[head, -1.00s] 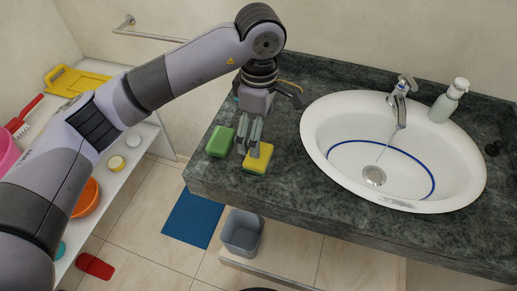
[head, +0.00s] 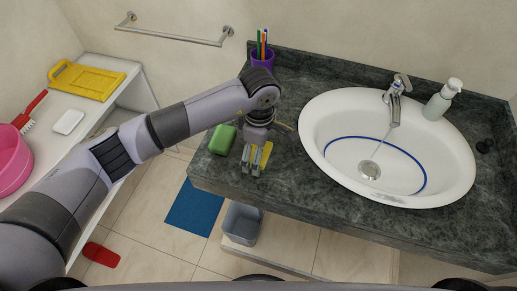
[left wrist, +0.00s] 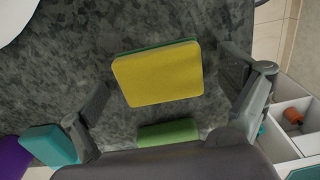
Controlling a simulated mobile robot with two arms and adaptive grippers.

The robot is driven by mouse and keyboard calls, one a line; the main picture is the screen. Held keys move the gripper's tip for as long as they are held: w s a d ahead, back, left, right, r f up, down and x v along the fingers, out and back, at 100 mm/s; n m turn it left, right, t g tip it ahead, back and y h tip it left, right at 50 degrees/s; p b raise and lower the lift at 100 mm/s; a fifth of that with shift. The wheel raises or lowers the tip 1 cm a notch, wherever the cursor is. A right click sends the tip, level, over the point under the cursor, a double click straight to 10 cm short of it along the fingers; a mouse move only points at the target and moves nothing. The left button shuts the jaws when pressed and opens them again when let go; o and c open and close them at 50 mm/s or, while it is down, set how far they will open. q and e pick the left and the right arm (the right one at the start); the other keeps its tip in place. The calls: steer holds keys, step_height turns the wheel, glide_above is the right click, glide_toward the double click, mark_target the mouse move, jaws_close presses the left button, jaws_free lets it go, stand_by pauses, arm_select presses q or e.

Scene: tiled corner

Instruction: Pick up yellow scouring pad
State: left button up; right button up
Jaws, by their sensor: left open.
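The yellow scouring pad (left wrist: 158,76) lies flat on the dark stone counter, yellow face up, with a green layer along one edge. In the head view the yellow pad (head: 266,154) is mostly hidden behind my fingers. My left gripper (head: 254,167) points down at the pad, near the counter's front left edge. In the left wrist view the gripper (left wrist: 166,78) is open, one finger on each side of the pad with gaps between. Nothing is held. My right gripper is not in view.
A green block (head: 222,139) lies close to the left of my gripper. A purple cup with brushes (head: 262,57) stands at the back. A teal block (left wrist: 48,144) shows in the wrist view. The sink (head: 325,150) is to the right. A grey bin (head: 242,223) is below the counter edge.

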arm_select(q)
steer(key=shift+c, duration=0.3)
steer(key=c, duration=1)
steer(key=shift+r, duration=0.1)
steer(key=shift+w+r+b, duration=0.1)
steer(key=shift+r+b, duration=0.2)
steer(key=shift+r, duration=0.3)
steer(key=shift+r+b, duration=2.35)
steer(key=shift+r, duration=7)
